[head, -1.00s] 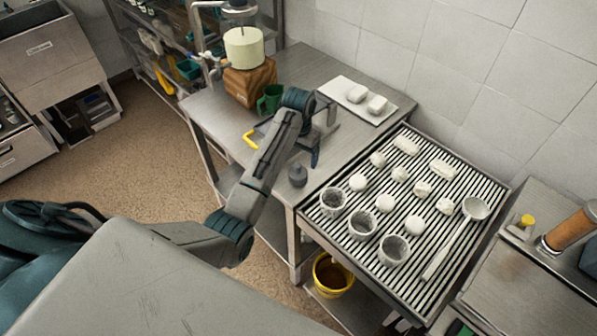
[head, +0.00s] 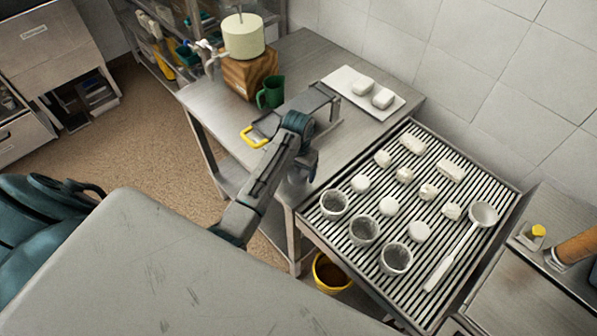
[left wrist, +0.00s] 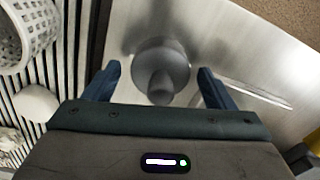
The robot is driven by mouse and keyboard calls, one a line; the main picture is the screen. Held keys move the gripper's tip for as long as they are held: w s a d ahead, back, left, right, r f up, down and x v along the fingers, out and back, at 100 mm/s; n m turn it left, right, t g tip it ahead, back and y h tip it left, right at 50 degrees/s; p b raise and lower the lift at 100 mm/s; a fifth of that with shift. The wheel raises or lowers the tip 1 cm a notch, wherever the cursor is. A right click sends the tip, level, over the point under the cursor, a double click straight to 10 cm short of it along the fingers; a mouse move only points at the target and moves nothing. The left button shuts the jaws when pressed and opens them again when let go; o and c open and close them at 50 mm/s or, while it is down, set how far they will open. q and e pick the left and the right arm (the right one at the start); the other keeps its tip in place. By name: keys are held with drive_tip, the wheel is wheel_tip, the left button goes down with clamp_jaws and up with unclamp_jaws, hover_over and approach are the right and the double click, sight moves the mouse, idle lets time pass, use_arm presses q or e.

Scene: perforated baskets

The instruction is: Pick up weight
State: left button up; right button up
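The weight (left wrist: 163,66) is a grey, round piece with a narrower knob, standing on the metal table (head: 222,103). In the left wrist view it lies between the two blue fingers of my left gripper (left wrist: 158,70), which are spread apart with a gap on both sides. In the head view my left gripper (head: 306,168) is over the table's near right corner and hides most or all of the weight. How far the fingertips are above the table is hard to tell. My right gripper is not in view.
A slatted rack (head: 457,227) with perforated baskets (head: 364,230), white pieces (head: 419,231) and a ladle (head: 484,214) adjoins the table. A yellow bucket (head: 331,272) is below.

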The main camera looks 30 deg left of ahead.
use_arm(q)
drive_tip(key=shift+s+r, duration=0.1)
drive_tip(key=shift+s, duration=0.15)
drive_tip(key=c, duration=0.7)
drive_tip(key=shift+w, duration=0.1)
drive_tip(key=c, duration=0.7)
drive_tip(key=shift+c, duration=0.8)
drive_tip(key=shift+w, duration=0.1)
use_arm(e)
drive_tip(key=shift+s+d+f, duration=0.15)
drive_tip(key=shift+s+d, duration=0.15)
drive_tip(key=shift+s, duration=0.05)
